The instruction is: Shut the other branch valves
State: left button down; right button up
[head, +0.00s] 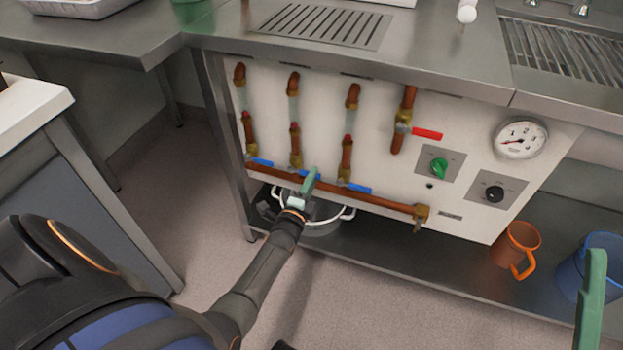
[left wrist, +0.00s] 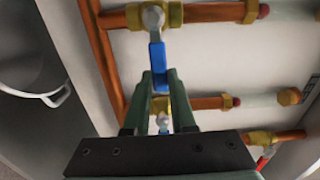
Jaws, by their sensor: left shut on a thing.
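Three vertical copper branch pipes on the white panel each carry a blue lever valve low down: left lever (head: 261,162), middle lever (head: 315,178) and right lever (head: 358,188). All three levers point right, crosswise to their pipes. My left gripper (head: 309,181) is at the middle valve; in the left wrist view its green fingers (left wrist: 161,88) are shut on the blue lever (left wrist: 157,57). The fingers partly hide this lever in the head view. A red lever (head: 427,134) on the thicker pipe also points right. A green finger of my right gripper (head: 591,300) shows at the lower right edge.
A horizontal copper pipe (head: 375,201) joins the branches below. A gauge (head: 520,139), green knob (head: 439,168) and black knob (head: 494,194) are on the panel's right.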

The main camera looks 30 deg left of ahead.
pick_arm(q)
jog(key=shift+f+m, duration=0.15)
jog(key=shift+m, duration=0.15)
jog(key=c, duration=0.7)
grip_release()
jog(key=shift+c, duration=0.2)
jog(key=shift+s, duration=0.15)
